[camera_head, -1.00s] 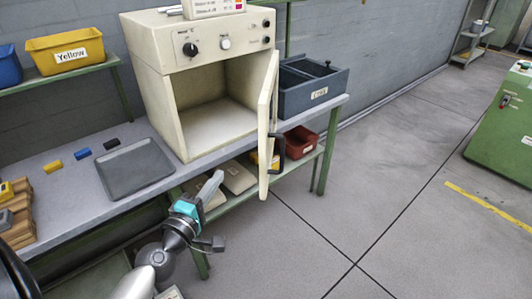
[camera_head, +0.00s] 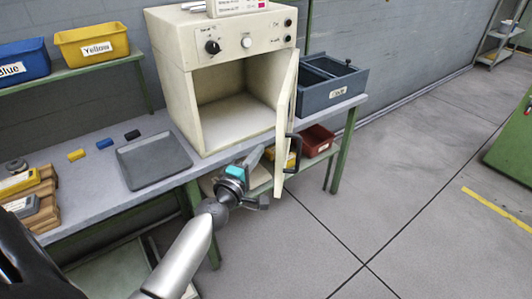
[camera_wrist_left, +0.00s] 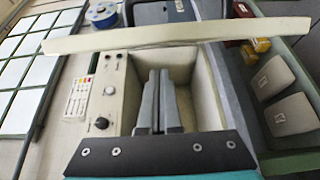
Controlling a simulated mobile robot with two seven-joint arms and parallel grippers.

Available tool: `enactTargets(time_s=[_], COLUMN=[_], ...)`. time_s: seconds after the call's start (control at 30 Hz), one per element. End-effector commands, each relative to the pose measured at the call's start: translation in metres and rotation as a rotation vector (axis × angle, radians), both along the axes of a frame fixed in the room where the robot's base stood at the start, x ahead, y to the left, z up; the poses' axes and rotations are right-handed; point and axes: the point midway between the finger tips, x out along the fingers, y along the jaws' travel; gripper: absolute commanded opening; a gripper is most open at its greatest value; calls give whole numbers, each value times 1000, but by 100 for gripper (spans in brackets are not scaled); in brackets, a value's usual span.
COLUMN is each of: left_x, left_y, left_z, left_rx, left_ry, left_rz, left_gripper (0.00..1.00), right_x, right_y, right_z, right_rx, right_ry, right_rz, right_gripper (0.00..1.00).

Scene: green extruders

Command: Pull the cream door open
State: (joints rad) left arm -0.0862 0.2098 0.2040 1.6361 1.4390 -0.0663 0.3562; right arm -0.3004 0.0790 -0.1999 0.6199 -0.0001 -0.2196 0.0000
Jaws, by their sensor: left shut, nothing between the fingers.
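The cream door (camera_head: 286,120) stands swung out from the cream oven (camera_head: 185,80), seen nearly edge-on, with the oven's cavity open to view. Its black handle (camera_head: 293,155) is on the outer face, at the right. In the left wrist view the door (camera_wrist_left: 180,36) is a pale bar across the top, beyond the fingers. My left gripper (camera_head: 257,154) is shut and empty, in front of the oven opening and left of the door, on its inner side. Its fingers (camera_wrist_left: 160,76) are together in the left wrist view. Contact with the door cannot be told. My right gripper is not in view.
The oven stands on a grey bench (camera_head: 95,190) with a dark tray (camera_head: 153,160) on its left and a blue-grey box (camera_head: 330,85) on its right. A red bin (camera_head: 316,140) sits on the lower shelf. The floor right of the bench is clear.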

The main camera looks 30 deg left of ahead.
Motion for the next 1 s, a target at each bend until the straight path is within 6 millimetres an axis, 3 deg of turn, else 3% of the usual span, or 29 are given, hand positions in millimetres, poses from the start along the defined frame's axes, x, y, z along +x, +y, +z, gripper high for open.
enactTargets(time_s=[0.2,0.73,1.0], left_x=[7,8,12], left_y=[-19,-23,-37], left_z=[2,1,2], left_rx=[0,0,-4], left_ry=[-1,-2,-1], left_rz=[3,7,41], left_gripper=[0,0,0], right_x=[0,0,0], right_y=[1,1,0], right_z=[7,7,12], right_rx=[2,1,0], right_ry=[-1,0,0], right_rz=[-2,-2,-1], right_gripper=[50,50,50])
